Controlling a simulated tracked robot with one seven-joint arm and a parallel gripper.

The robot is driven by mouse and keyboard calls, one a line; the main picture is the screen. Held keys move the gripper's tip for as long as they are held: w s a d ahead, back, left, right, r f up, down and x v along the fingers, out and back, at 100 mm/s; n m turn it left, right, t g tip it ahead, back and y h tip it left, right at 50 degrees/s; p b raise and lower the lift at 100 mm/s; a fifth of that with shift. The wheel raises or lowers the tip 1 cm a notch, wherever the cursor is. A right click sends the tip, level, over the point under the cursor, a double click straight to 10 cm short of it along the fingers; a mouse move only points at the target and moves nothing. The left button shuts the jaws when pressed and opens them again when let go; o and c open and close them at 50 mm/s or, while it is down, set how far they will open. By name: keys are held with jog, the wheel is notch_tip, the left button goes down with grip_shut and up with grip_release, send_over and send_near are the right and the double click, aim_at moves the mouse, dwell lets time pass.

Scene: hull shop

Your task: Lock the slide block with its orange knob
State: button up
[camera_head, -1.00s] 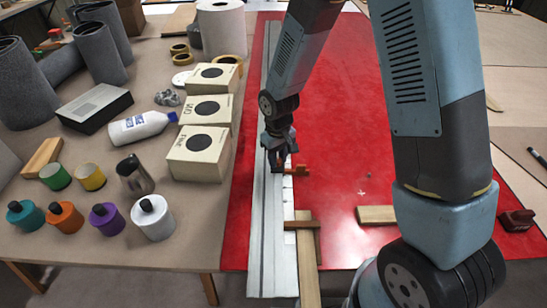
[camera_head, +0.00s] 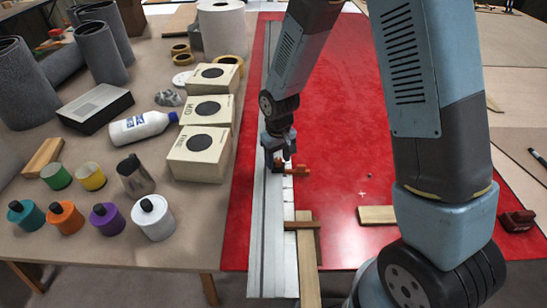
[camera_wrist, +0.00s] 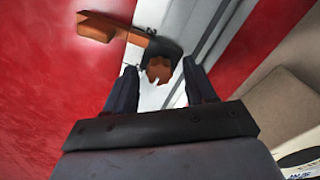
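The slide block (camera_wrist: 166,48) sits on the pale metal rail (camera_head: 268,230), which runs lengthwise over the red panel. Its orange knob (camera_wrist: 158,70) shows in the wrist view between my fingertips, with gaps on both sides. An orange-brown arm (camera_head: 299,171) sticks out from the block to the right in the head view, over the red panel. My gripper (camera_head: 281,162) points down at the knob; in the wrist view its two dark fingers (camera_wrist: 160,82) are apart and hold nothing. The head view hides most of the block behind the gripper.
A wooden strip (camera_head: 307,262) with a brown crosspiece lies along the rail's near right side. A short wooden piece (camera_head: 377,215) and a dark red block (camera_head: 517,220) lie on the red panel (camera_head: 350,110). Boxes (camera_head: 199,154), bottles and paint pots crowd the left table.

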aim_at(278, 160)
jog(key=shift+r, duration=0.1)
notch_tip(278, 160, up, 14)
jog(key=shift+f, duration=0.25)
dwell(0.5)
jog(key=s+d+r+m+t, duration=0.3)
jog(key=s+d+r, duration=0.1)
jog(key=d+r, duration=1.1)
jog(key=s+d+r+m+t, duration=0.2)
jog(key=s+d+r+m, duration=0.2)
jog(key=s+d+r, duration=0.3)
jog(key=s+d, duration=0.3)
jog(key=s, duration=0.3)
jog(key=shift+d+r+t, duration=0.2)
jog(key=shift+d+t, duration=0.1)
jog(key=shift+d, duration=0.1)
